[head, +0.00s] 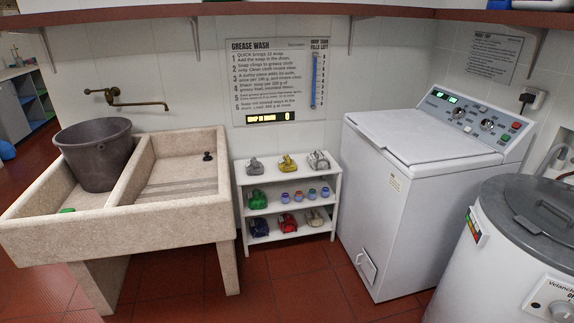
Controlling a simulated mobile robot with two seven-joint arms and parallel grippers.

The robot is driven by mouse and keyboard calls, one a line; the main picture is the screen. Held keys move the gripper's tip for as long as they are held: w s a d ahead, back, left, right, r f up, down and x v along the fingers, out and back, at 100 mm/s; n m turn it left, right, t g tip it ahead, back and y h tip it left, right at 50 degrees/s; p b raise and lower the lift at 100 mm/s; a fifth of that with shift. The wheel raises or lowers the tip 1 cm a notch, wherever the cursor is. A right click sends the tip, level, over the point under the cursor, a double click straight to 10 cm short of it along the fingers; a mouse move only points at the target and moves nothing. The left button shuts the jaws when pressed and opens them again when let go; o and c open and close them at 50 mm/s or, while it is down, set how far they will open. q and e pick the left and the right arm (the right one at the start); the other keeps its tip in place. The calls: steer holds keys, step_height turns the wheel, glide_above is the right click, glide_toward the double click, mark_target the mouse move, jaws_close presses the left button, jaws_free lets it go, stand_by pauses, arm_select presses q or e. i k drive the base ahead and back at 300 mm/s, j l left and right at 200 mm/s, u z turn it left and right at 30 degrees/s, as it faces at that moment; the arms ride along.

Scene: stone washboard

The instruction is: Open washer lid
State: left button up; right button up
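A white top-loading washer (388,205) stands right of the middle in the head view, against the tiled wall. Its flat white lid (415,137) lies shut on top. The control panel (470,118) with green displays, knobs and buttons rises behind the lid. A small hatch (367,267) is low on its front. Neither of my grippers is in view.
A white round machine (490,260) with a grey lid (545,212) stands close at the right. A white shelf (240,197) holds coloured bundles and small jars. A stone sink (120,229) with a grey bucket (97,160) is at left. The red tiled floor (290,285) is clear in front.

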mark_target(414, 138)
steer(key=i+j, duration=0.1)
steer(key=i, duration=0.55)
steer(key=i+j, duration=0.15)
steer(key=i, duration=0.5)
steer(key=i+j, duration=0.1)
steer(key=i, duration=0.6)
steer(key=z, duration=0.05)
